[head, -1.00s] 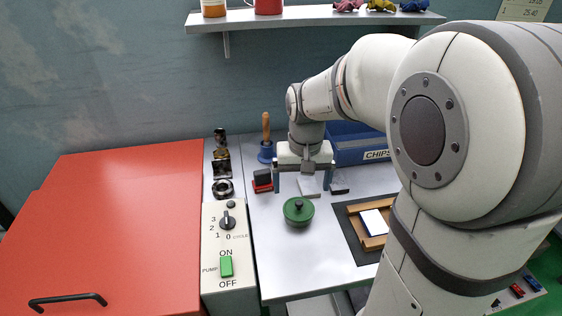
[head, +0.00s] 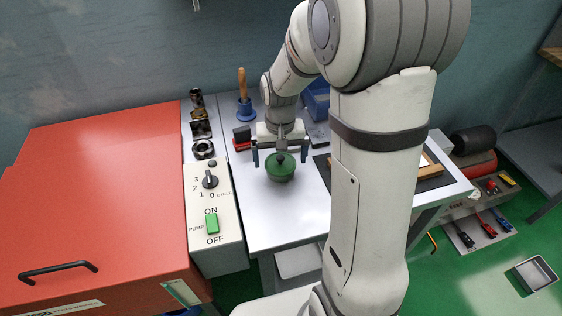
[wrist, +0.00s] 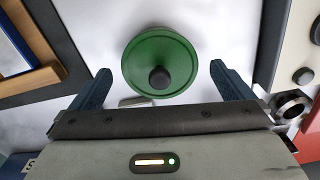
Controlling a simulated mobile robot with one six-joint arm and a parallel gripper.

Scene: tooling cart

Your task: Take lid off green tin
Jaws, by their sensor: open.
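The green tin (head: 279,175) stands upright on the white cart top, its round green lid (wrist: 150,52) on it with a dark knob (wrist: 159,78) at the centre. My gripper (head: 281,160) is open, its two blue fingers spread wide, just behind the tin in the head view. In the wrist view my gripper (wrist: 160,82) has one finger to each side of the knob, and neither finger appears to touch the lid. Nothing is between the fingers but the near part of the lid and knob. The tin's body is mostly hidden under the lid in the wrist view.
A grey control panel (head: 212,228) with a dial and green switch borders the cart on the left, beside a red cabinet (head: 90,200). A blue-based handled tool (head: 243,105) and red-black block (head: 241,136) stand behind. A wooden frame (head: 431,170) lies right. The front cart top is clear.

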